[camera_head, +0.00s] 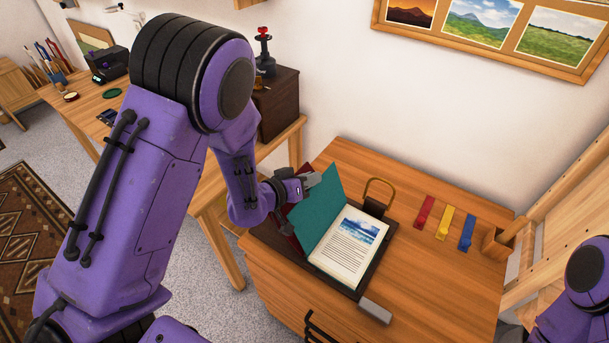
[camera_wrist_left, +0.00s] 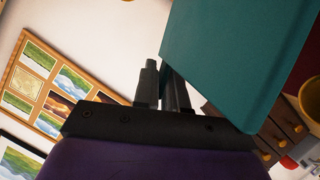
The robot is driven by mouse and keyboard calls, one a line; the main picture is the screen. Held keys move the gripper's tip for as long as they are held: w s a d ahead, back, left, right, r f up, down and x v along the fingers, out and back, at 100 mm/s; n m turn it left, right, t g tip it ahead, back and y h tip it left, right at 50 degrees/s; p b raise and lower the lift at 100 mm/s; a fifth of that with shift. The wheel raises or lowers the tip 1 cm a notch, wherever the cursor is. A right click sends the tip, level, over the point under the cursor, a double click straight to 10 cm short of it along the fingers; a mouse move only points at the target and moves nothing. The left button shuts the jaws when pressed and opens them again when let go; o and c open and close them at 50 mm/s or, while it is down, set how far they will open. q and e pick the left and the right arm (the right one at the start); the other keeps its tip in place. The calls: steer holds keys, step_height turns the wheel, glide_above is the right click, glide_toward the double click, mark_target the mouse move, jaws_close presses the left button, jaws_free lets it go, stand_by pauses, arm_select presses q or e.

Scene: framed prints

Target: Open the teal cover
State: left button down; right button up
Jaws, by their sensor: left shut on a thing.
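The teal cover (camera_head: 317,208) belongs to a book lying on a dark tray (camera_head: 265,238) on the wooden desk. The cover is raised at a steep tilt on the left side, and the page (camera_head: 350,246) with a blue seascape picture and text shows. My left gripper (camera_head: 311,181) is shut on the cover's upper left edge. In the left wrist view the cover (camera_wrist_left: 235,60) fills the upper right, with the gripper fingers (camera_wrist_left: 162,85) at its edge. Part of the far finger is hidden behind the cover. My right arm shows at the lower right, its gripper out of view.
A brass-coloured arch (camera_head: 380,187) stands behind the book. Red (camera_head: 425,212), yellow (camera_head: 444,222) and blue (camera_head: 467,232) strips lie to the right, near a wooden holder (camera_head: 497,243). A grey block (camera_head: 375,311) lies at the tray's front. Framed prints (camera_head: 483,22) hang on the wall.

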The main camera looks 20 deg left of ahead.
arm_select(q)
steer(key=shift+d+r, duration=0.1)
steer(key=shift+d, duration=0.05)
steer(key=shift+s+d+r+p, duration=0.1)
steer(key=shift+d+r+p, duration=0.05)
steer(key=shift+d+p, duration=0.15)
steer(key=c, duration=1.3)
jaws_free()
steer(key=shift+d, duration=0.1)
